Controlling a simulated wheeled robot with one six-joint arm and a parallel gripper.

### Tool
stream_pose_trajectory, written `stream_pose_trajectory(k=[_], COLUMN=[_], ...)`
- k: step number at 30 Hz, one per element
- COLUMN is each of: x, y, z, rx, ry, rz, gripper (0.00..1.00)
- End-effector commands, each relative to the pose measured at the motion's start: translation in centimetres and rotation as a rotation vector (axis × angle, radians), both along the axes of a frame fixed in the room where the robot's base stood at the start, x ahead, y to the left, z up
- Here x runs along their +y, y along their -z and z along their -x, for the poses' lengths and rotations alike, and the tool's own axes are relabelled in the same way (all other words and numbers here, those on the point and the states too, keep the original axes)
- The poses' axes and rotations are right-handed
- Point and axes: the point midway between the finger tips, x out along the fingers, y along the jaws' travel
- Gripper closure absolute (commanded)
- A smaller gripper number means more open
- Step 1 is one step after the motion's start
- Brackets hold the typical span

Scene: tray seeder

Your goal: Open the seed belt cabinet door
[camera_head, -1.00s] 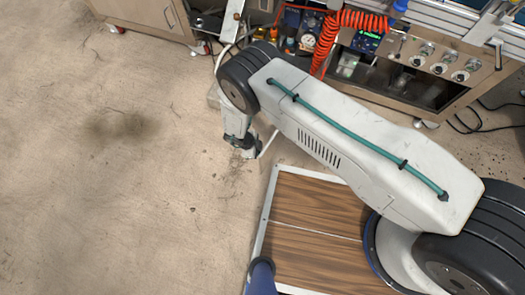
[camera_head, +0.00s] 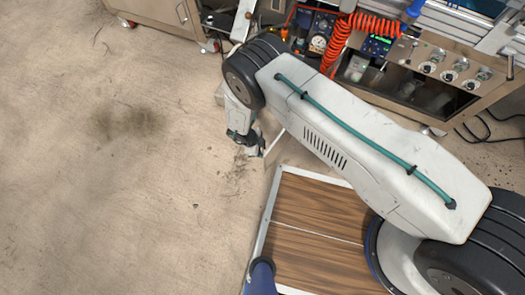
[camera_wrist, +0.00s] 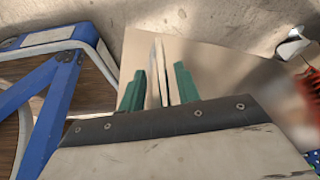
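In the wrist view, my gripper (camera_wrist: 160,70) shows two green fingers standing apart. A thin, pale upright bar (camera_wrist: 159,65), which looks like a handle, lies between them with gaps on both sides. Behind it is a smooth beige panel (camera_wrist: 215,68), apparently the cabinet door, with floor visible past its upper edge. How far the door stands open cannot be told. In the head view my arm hides the door and most of the gripper. The seeder's metal body (camera_head: 465,92) stands at upper right.
A beige cabinet (camera_head: 150,10) on casters stands at the top left. A red coiled hose (camera_head: 335,45) hangs by the machine, and it also shows at the wrist view's right edge (camera_wrist: 312,88). Black cables lie on the floor at right. The floor at left is clear.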

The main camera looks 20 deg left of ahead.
Motion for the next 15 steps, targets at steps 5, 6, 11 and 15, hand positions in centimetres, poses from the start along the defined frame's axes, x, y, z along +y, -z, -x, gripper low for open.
stream_pose_trajectory(k=[5,6,11,15], x=[1.4,1.6,2.3,2.5], y=[-3.1,-3.6,-5.2,-5.6], z=[0.2,0.3,0.6,0.6], rx=[-0.002,-0.001,0.000,0.000], ry=[-0.002,-0.003,-0.003,-0.005], rz=[-0.003,-0.002,0.000,0.000], gripper=[0.68,0.68,0.68,0.68])
